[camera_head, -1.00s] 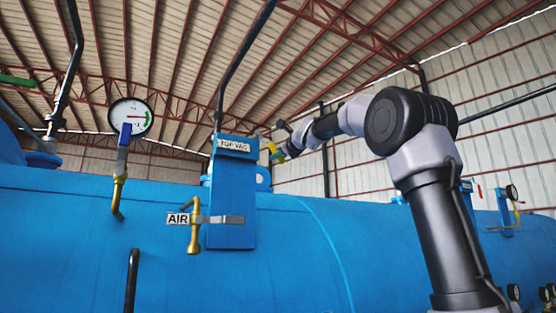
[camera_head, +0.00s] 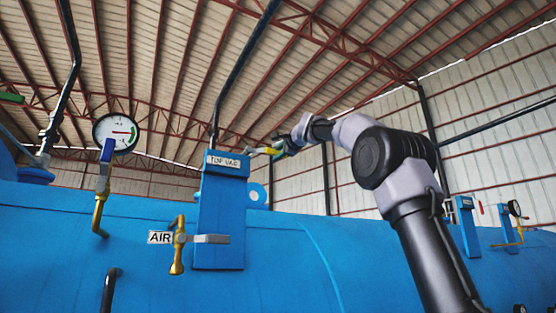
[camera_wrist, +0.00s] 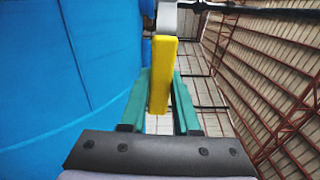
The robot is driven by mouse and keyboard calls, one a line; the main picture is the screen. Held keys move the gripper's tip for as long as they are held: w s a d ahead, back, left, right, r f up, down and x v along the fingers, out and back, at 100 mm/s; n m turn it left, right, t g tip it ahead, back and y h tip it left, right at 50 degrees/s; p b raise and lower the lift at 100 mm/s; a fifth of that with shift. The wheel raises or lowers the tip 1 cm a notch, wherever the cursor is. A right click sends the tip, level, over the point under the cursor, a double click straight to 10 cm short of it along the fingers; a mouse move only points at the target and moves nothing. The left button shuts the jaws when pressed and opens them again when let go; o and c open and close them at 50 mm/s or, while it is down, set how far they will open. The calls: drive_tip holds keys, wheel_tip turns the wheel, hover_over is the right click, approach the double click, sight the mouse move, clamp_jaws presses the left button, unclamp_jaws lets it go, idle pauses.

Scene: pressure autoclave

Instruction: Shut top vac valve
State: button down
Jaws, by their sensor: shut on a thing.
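The top vac valve is on top of the blue post with the TOP VAC label (camera_head: 225,161). My gripper (camera_head: 279,148) is at the lever's outer end. In the wrist view the yellow lever (camera_wrist: 162,75) lies between the teal fingers of my gripper (camera_wrist: 162,85), which are shut on it. The lever's inner end meets a grey valve part (camera_wrist: 167,18). The rest of the valve body is hidden or too small to make out.
A dark pipe (camera_head: 236,75) rises behind the post. The blue vessel (camera_head: 290,255) fills the area below.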

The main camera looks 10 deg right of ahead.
drive_tip(key=shift+r+n, duration=0.35)
drive_tip(key=shift+n, duration=0.05)
drive_tip(key=shift+r, duration=0.1)
drive_tip(key=c, duration=0.6)
unclamp_jaws()
drive_tip(key=shift+c, duration=0.2)
drive_tip(key=v, duration=1)
drive_tip(key=shift+s, duration=0.4)
drive_tip(key=shift+d, duration=0.1)
